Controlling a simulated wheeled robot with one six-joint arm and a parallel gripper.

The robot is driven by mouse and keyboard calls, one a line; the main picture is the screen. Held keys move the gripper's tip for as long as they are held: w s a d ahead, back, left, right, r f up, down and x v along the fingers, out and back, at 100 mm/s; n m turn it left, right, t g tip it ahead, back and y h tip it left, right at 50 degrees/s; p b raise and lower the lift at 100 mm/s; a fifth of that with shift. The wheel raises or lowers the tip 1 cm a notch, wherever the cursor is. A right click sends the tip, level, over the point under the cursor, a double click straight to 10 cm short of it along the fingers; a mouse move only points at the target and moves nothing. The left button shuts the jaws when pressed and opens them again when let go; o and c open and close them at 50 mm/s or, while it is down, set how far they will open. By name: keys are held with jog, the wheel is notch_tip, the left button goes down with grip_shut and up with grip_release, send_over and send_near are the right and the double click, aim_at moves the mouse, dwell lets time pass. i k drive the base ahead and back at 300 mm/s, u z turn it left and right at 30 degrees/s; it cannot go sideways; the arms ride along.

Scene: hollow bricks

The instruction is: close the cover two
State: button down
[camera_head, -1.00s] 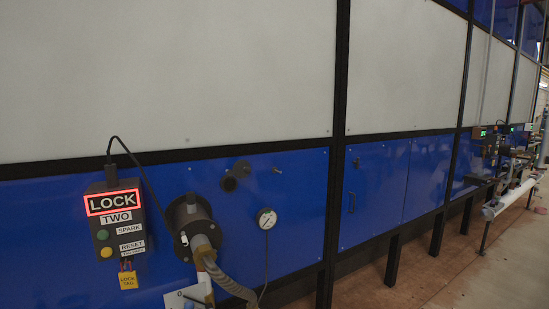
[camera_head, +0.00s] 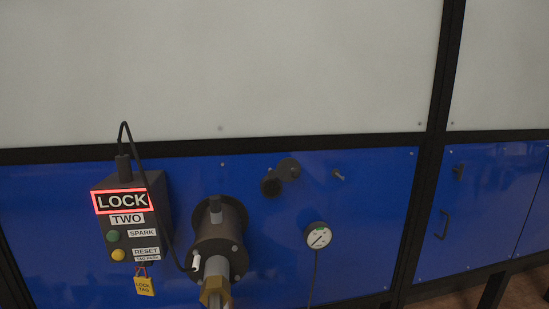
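A control box (camera_head: 127,225) labelled TWO hangs on the blue panel, with a red-framed LOCK sign lit on it. To its right a dark flanged cylinder (camera_head: 219,240) sticks out of the panel, with a brass fitting (camera_head: 215,292) below it. Up and to the right of the cylinder is a small dark round cover-like piece (camera_head: 288,168). It overlaps a darker round part (camera_head: 270,187) at its lower left; I cannot tell whether that is an opening. A short metal peg (camera_head: 339,175) stands to its right. My gripper is not in view.
A round gauge (camera_head: 318,236) with a thin line hanging down is right of the cylinder. A black cable (camera_head: 158,205) loops from the box top. A yellow tag (camera_head: 145,286) hangs below the box. A black post (camera_head: 436,110) and a handled blue door (camera_head: 480,200) are further right.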

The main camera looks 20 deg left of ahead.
aim_at(287, 170)
jog(key=u, duration=0.9)
jog(key=i, duration=0.85)
jog(key=u, duration=0.95)
